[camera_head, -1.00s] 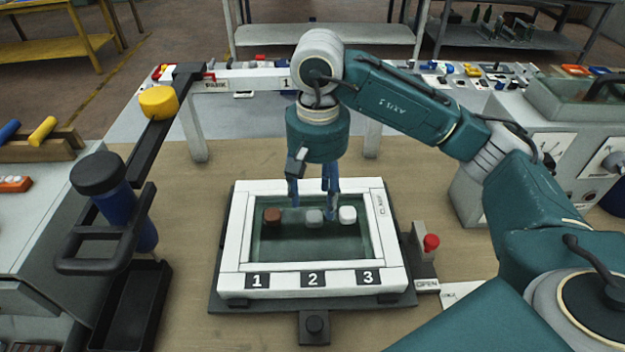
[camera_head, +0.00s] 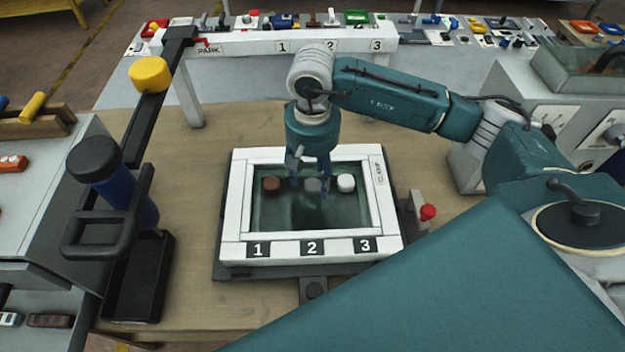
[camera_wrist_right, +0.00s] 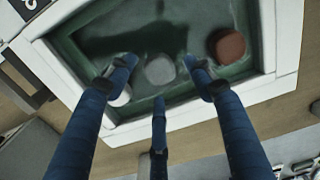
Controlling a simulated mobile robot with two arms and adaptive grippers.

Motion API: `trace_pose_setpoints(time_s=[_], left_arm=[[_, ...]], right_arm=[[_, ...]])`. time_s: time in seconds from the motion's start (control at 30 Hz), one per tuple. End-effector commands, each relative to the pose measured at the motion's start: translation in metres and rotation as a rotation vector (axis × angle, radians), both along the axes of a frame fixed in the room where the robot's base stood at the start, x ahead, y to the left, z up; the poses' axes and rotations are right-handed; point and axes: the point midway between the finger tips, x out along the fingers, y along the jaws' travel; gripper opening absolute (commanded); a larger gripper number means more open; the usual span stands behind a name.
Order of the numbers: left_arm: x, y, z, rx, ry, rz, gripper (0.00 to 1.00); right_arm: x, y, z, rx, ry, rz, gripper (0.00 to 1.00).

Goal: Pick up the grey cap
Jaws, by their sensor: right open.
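The grey cap (camera_head: 313,185) sits in the green-floored recess of the white frame (camera_head: 237,200), between a brown cap (camera_head: 271,184) on its left and a white cap (camera_head: 346,183) on its right. My right gripper (camera_head: 311,184) points down over the grey cap and partly covers it in the head view. In the right wrist view its blue fingers (camera_wrist_right: 163,85) are spread open, with the grey cap (camera_wrist_right: 159,69) between their tips. The brown cap (camera_wrist_right: 227,45) lies outside the fingers. The white cap is mostly hidden behind one finger. My left gripper is not in view.
The frame carries number plates 1, 2 and 3 on its front edge. A red button (camera_head: 428,212) stands right of it. A black rail with a yellow knob (camera_head: 150,74) and a blue-bodied handle (camera_head: 110,175) stands on the left.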

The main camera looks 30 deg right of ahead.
Motion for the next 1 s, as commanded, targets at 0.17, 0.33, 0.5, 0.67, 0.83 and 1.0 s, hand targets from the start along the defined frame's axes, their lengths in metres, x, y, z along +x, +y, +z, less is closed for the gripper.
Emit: trace_pose_setpoints(time_s=[0.17,0.33,0.5,0.67,0.83,1.0], left_arm=[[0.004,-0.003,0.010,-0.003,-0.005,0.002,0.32],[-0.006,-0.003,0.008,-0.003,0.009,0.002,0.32],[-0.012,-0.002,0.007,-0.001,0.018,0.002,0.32],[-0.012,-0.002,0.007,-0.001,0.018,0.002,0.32],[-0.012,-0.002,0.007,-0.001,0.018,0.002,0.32],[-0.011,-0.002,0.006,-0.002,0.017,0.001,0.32]], right_arm=[[0.000,0.000,-0.018,0.000,0.001,0.000,0.53],[0.000,0.000,-0.021,0.001,-0.001,0.000,0.53],[0.001,0.000,-0.021,0.001,-0.001,0.000,0.35],[0.001,0.000,-0.020,0.001,-0.001,0.000,0.20],[0.001,0.000,-0.020,0.001,-0.001,0.000,0.20],[0.001,0.000,-0.018,0.000,-0.002,0.000,0.20]])
